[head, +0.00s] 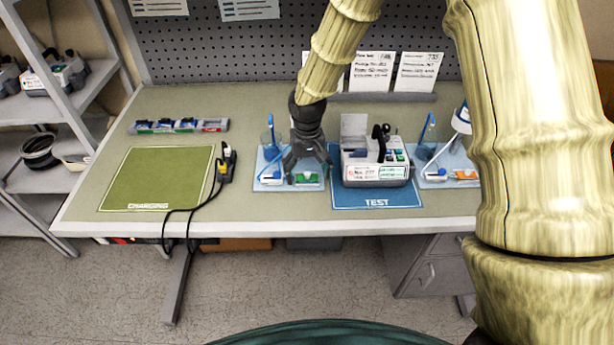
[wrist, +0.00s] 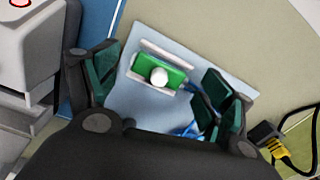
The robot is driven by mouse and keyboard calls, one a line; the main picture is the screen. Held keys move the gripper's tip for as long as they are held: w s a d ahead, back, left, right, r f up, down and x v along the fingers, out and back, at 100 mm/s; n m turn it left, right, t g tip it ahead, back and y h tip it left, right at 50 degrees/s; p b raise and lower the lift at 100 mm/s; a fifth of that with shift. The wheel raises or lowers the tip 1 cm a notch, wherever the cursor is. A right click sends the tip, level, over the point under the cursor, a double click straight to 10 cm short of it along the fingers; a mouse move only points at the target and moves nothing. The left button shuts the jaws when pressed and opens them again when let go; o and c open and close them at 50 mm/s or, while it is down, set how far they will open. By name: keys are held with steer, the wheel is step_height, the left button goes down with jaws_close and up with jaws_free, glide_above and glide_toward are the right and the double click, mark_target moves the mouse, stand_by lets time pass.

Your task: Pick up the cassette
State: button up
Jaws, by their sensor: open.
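The cassette, green with a white round knob (wrist: 160,75), lies on a light blue tray (wrist: 128,100) between my fingers in the wrist view. Pale strips run along its two long sides. In the head view the green cassette (head: 307,178) shows at the front of the left tray (head: 262,184). My gripper (head: 306,172) points down over this tray. In the wrist view my gripper (wrist: 155,95) is open, with a finger on each side of the cassette and gaps between. Nothing is held. I cannot tell how high the fingertips are above the tray.
The infusion pump (head: 376,165) stands on the blue TEST mat (head: 375,196), just right of my gripper. A second tray (head: 425,181) with an orange item is farther right. A black cable (head: 205,205) hangs over the front edge. The green CHARGING mat (head: 155,180) is bare.

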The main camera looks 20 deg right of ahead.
jaws_close()
stand_by(0.4)
